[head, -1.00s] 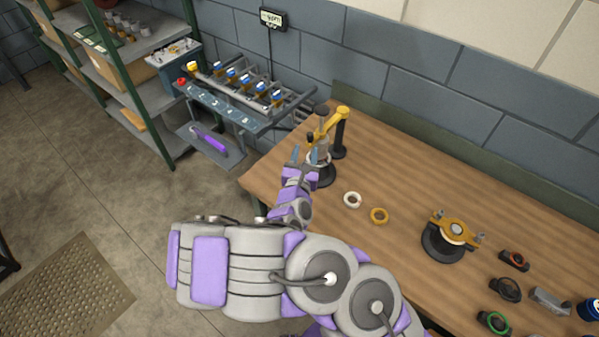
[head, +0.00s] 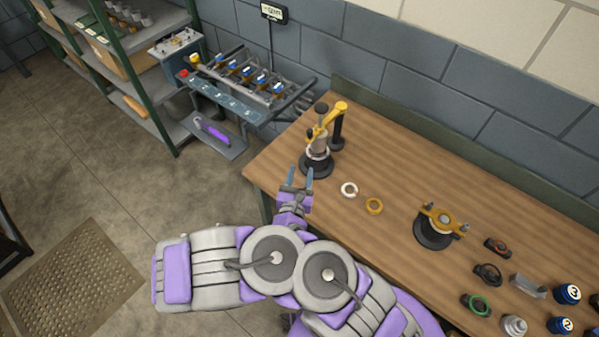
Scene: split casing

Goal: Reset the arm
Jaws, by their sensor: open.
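My gripper (head: 301,176) is open in the head view, at the left front edge of the wooden workbench (head: 390,180). Its two blue-grey fingers stand apart with nothing between them. Just beyond the fingertips is a grey casing on a round black base (head: 317,165), with a yellow clamp arm (head: 328,118) on a black post. The fingers appear apart from the casing.
A second black fixture with a yellow bracket (head: 436,229) stands further right. Several small parts, including a green ring (head: 476,304) and a blue can (head: 567,293), lie at lower right. A rack with blue-topped valves (head: 240,80) and shelving (head: 120,60) stand left.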

